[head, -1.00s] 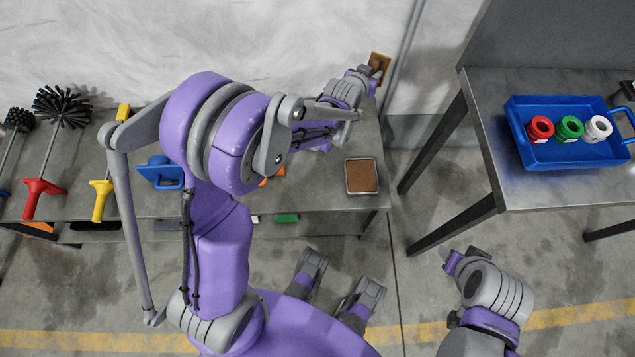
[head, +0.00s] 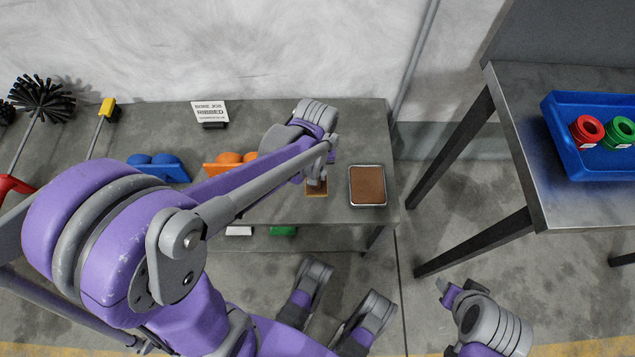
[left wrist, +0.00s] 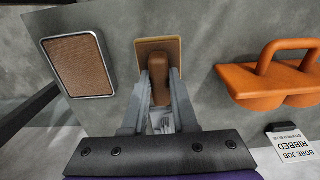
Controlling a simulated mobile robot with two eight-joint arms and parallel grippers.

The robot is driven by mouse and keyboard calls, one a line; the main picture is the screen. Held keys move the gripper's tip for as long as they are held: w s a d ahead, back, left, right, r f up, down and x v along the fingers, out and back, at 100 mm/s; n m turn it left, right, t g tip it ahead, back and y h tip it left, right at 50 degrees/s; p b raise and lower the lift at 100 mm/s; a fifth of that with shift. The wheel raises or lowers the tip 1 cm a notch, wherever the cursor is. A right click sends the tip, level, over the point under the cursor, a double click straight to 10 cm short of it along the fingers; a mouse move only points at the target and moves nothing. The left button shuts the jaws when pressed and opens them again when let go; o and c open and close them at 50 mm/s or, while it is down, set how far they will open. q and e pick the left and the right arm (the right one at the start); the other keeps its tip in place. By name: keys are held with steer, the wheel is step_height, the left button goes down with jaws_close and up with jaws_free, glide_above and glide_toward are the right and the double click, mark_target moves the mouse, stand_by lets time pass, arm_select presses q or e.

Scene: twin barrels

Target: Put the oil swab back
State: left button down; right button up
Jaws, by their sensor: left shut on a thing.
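My left gripper (head: 320,172) is over the grey bench, shut on the handle of the oil swab (head: 317,189), a tan square plate with a brown grip. In the left wrist view the two fingers (left wrist: 158,88) pinch the brown handle, and the swab plate (left wrist: 147,45) shows beyond them. I cannot tell whether the plate touches the bench. A metal-rimmed tray with a brown pad (head: 367,186) lies just right of the swab; it also shows in the left wrist view (left wrist: 78,62), at the left. My right gripper (head: 446,289) is low at the right; its jaws are unclear.
An orange two-lobed holder (head: 232,159) and a blue one (head: 155,166) stand on the bench (head: 350,120), with a "bore job ribbed" sign (head: 210,112) behind. Brushes stand at far left. A blue tray (head: 560,135) with red and green jars sits on the right table.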

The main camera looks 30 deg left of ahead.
arm_select(q)
step_height(320, 180, down, 5)
steer(key=shift+f+b, duration=0.1)
steer(key=shift+b, duration=0.75)
steer(key=c, duration=0.7)
jaws_free()
step_height(320, 180, up, 12)
steer(key=p, duration=0.4)
steer(key=s+d+m+t, duration=0.1)
steer(key=s+m+t, duration=0.1)
steer(key=s, duration=0.3)
steer(key=s+d+r+m+t, duration=0.1)
steer(key=s+d+m+t, duration=0.1)
steer(key=s+m, duration=0.2)
steer(key=shift+s+r, duration=0.3)
steer(key=shift+s, duration=0.75)
